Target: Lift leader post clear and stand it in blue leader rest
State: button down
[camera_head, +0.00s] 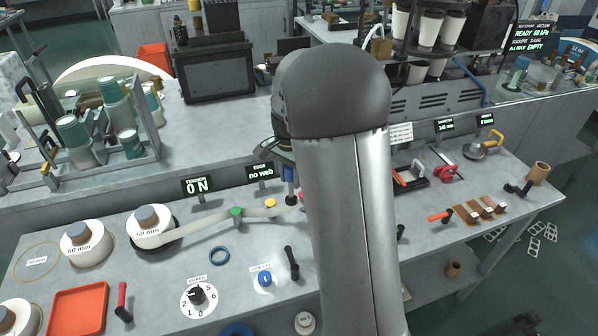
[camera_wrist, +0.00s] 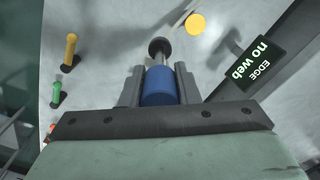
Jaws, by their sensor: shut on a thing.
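In the wrist view my gripper (camera_wrist: 158,78) is shut on a blue cylinder with a grey stem and round dark end, which looks like the leader post (camera_wrist: 159,88). In the head view a small blue piece of the post (camera_head: 291,173) shows beside my arm; the arm hides most of the gripper. I cannot tell whether the post's lower end touches the table. I cannot tell which is the leader rest.
A pale web strip (camera_head: 190,240) runs from the reel (camera_head: 152,228) past a green post (camera_head: 237,212). A yellow disc (camera_head: 270,203) lies near the gripper. A black handle (camera_head: 291,262) and a dial (camera_head: 197,296) stand in front. The "no web" display (camera_head: 261,171) is close by.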

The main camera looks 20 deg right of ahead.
jog(key=shift+s+a+p, duration=0.6)
jog(key=shift+s+a, duration=1.2)
jog(key=shift+a, duration=9.55)
notch_tip(320, 180, down, 6)
jog(key=b, duration=0.4)
jog(key=shift+f+b, duration=0.2)
jog(key=shift+b, duration=0.1)
jog(key=shift+f+b, duration=0.65)
jog(key=shift+f, duration=0.35)
jog(key=c, duration=0.5)
grip_release()
jog(key=shift+r, duration=0.1)
jog(key=shift+r+p, duration=2.85)
jog(key=shift+r, duration=1.05)
